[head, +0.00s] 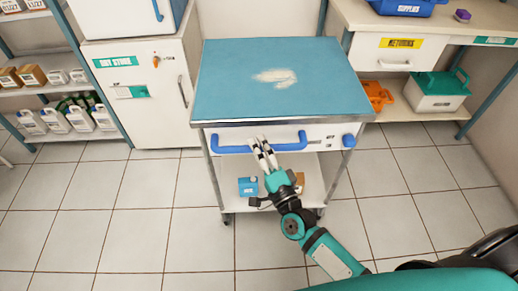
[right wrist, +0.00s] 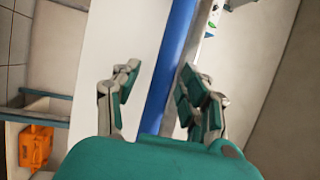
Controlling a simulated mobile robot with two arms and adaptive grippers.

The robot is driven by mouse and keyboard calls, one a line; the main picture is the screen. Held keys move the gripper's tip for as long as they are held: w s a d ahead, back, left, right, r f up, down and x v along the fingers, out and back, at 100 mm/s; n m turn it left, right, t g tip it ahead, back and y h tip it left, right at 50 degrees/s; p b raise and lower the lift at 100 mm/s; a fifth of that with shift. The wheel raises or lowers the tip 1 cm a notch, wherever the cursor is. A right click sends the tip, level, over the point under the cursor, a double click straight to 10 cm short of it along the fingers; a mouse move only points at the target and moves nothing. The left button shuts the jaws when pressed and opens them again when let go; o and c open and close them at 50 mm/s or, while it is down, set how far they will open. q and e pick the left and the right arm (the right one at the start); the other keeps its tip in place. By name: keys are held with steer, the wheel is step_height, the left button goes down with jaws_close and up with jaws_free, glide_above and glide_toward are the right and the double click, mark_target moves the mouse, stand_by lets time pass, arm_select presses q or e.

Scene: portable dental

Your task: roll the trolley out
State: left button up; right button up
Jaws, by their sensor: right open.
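The trolley (head: 275,88) stands in the middle of the head view, with a worn blue top and a white front. A blue bar handle (head: 232,149) runs along the left part of its front, with a small blue knob (head: 348,141) at the right. My right gripper (head: 262,146) is at the handle, partly covering it. In the right wrist view its fingers (right wrist: 158,98) are apart, with the blue handle (right wrist: 175,45) running between them. I cannot tell whether they touch it. My left gripper is not in view.
A blue box (head: 248,186) sits on the trolley's lower shelf. A white cabinet (head: 145,90) stands left of the trolley. A bench with a drawer (head: 386,50) stands right, with an orange case (head: 377,95) and a green-lidded box (head: 437,91) below. The tiled floor in front is clear.

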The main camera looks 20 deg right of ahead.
steer(key=v, duration=1.2)
steer(key=shift+f, duration=0.1)
